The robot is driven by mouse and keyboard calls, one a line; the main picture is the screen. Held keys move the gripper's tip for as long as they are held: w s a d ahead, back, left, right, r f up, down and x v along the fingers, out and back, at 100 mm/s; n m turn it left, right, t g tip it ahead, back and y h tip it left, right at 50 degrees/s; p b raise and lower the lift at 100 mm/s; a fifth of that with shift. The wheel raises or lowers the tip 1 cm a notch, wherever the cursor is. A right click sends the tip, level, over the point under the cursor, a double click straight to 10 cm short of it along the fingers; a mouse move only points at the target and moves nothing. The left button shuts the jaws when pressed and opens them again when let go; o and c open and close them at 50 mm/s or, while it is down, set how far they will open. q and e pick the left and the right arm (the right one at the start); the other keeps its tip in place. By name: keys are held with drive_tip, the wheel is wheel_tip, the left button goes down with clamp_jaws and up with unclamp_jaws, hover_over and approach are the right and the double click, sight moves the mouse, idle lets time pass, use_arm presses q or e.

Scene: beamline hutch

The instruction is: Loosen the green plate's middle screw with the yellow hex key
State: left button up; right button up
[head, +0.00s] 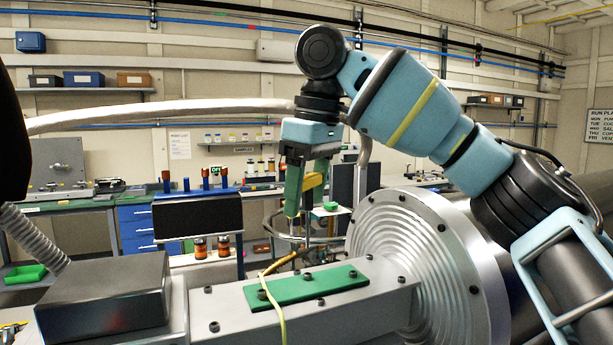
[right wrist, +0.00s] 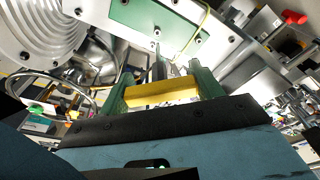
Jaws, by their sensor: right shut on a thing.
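The green plate (head: 325,284) lies on a grey metal beam, with a row of dark screws along it. Its middle screw (head: 307,276) shows in the head view. My right gripper (head: 305,200) points down above the plate, its green fingers shut on the yellow hex key (head: 315,181). In the right wrist view the key's yellow handle (right wrist: 160,94) sits between the fingers, and the green plate (right wrist: 175,22) lies beyond. The key's tip appears above the plate, apart from the screw; the exact gap is hard to tell. My left gripper is not in view.
A yellow cable (head: 275,300) crosses the green plate's left part. A large ribbed metal flange (head: 400,250) stands close on the right. A dark box (head: 105,295) stands on the left. Behind are two small orange-brown bottles (head: 223,246) and a blue drawer unit (head: 137,228).

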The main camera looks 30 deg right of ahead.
sight(308, 210)
drive_tip(key=shift+f, duration=1.85)
drive_tip(key=m, duration=0.4)
drive_tip(key=shift+h, duration=0.3)
drive_tip(key=m, duration=0.4)
drive_tip(key=shift+h, duration=0.3)
drive_tip(key=shift+d+m, duration=0.1)
drive_tip(key=shift+m, duration=0.6)
drive_tip(key=shift+m+h, duration=0.3)
drive_tip(key=shift+m, duration=1)
